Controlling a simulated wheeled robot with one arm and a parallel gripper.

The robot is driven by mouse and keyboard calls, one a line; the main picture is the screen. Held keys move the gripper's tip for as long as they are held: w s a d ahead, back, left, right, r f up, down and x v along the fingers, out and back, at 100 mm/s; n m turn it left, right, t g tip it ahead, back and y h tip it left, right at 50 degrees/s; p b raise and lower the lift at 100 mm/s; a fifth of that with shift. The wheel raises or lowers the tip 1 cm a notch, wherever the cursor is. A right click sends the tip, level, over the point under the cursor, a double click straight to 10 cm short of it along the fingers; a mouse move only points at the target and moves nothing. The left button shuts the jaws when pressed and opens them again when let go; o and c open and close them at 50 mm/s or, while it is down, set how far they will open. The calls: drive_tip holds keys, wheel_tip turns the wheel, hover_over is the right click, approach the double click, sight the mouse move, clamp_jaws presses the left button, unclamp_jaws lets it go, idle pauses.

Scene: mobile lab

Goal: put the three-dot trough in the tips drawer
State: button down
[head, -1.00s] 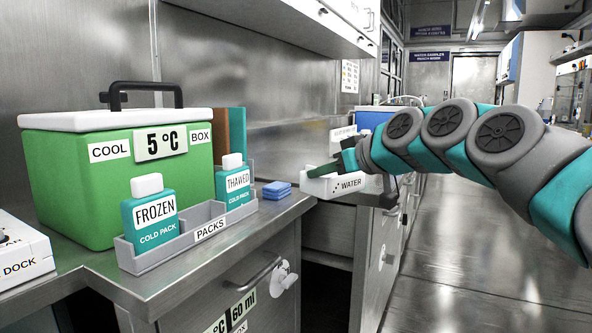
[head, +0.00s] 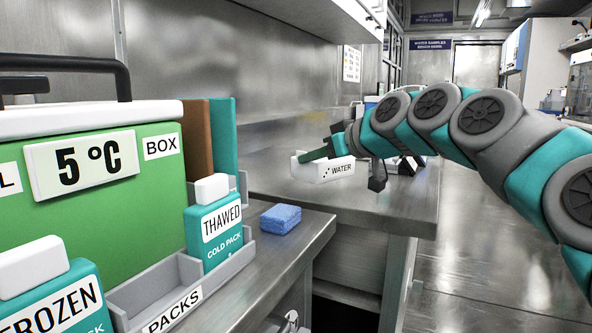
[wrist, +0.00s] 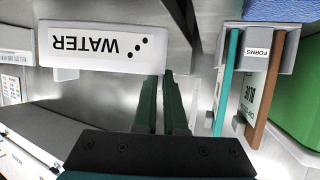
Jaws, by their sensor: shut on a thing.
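The three-dot trough (head: 337,172) is a small white trough with a WATER label and three black dots. In the head view it is at the middle, in front of the far bench. In the wrist view the trough (wrist: 62,62) is upside down at the upper left. My gripper (head: 306,156) has dark green fingers, shut on the trough at its end. In the wrist view the fingers (wrist: 160,80) are close together beside the trough's right end; the exact grip is hard to see. I cannot make out a drawer marked tips.
A green cool box (head: 100,185) stands at the left. In front of it a grey packs rack (head: 150,293) holds frozen and thawed cold packs. A blue sponge (head: 281,218) lies on the near bench. The far bench top (head: 385,204) has bare room. Open floor (head: 480,270) is at the right.

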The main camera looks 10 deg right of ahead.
drive_tip(key=w, duration=0.4)
drive_tip(key=w+a+f, duration=0.1)
drive_tip(key=w, duration=0.9)
drive_tip(key=shift+a+f+p, duration=0.2)
drive_tip(key=shift+a+p, duration=0.15)
drive_tip(key=shift+a, duration=0.05)
drive_tip(key=shift+w, duration=0.1)
drive_tip(key=shift+f, duration=1.7)
drive_tip(key=shift+f, duration=0.1)
drive_tip(key=shift+f+b, duration=0.15)
drive_tip(key=shift+b, duration=0.2)
drive_tip(key=c, duration=1)
unclamp_jaws()
